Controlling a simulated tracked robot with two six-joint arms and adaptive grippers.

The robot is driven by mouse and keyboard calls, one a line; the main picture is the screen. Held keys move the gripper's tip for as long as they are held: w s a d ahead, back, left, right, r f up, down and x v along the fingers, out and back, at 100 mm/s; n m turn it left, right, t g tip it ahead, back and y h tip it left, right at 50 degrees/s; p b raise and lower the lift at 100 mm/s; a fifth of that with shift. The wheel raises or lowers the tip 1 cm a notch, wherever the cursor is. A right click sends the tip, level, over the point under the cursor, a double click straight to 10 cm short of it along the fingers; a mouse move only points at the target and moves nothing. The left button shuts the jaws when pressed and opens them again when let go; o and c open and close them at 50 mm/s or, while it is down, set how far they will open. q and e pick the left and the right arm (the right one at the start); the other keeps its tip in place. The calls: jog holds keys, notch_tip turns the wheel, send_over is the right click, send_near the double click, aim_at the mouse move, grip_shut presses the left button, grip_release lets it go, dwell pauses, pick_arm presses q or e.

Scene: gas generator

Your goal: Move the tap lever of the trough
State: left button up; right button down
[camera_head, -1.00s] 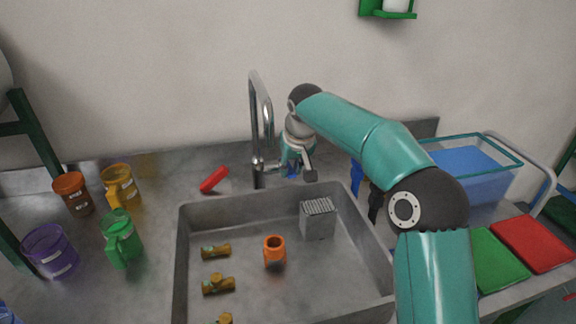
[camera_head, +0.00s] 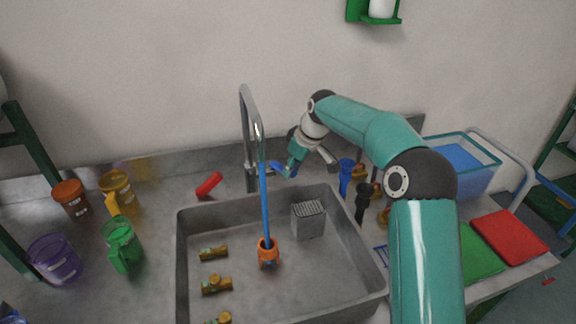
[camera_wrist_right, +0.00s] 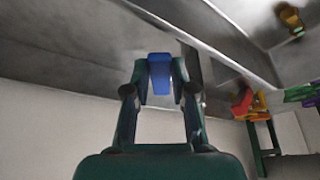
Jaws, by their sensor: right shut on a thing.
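The chrome tap (camera_head: 247,125) stands upright at the back edge of the steel trough (camera_head: 188,262). Its blue tap lever (camera_head: 276,166) sticks out to the right of the tap body. My right gripper (camera_head: 287,169) reaches the lever from the right and is shut on it. In the right wrist view the blue lever (camera_wrist_right: 160,72) sits between the two fingers of the right gripper (camera_wrist_right: 159,88). A blue water stream (camera_head: 264,200) runs from the spout down to an orange cup (camera_head: 268,253) in the trough. My left gripper is out of view.
Several brass fittings (camera_head: 216,285) and a grey perforated block (camera_head: 308,219) are in the trough. A red item (camera_head: 209,185) lies left of the tap. Mugs stand at the left, including a green one (camera_head: 121,245). A blue tub (camera_head: 463,165) stands at the right.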

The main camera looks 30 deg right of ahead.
jog(key=c, duration=1)
grip_release()
jog(key=shift+o, duration=0.2)
jog(key=shift+r, duration=0.15)
jog(key=v, duration=1.1)
jog(key=shift+s+r, duration=0.2)
jog(key=shift+r, duration=0.1)
jog(key=shift+d, duration=0.1)
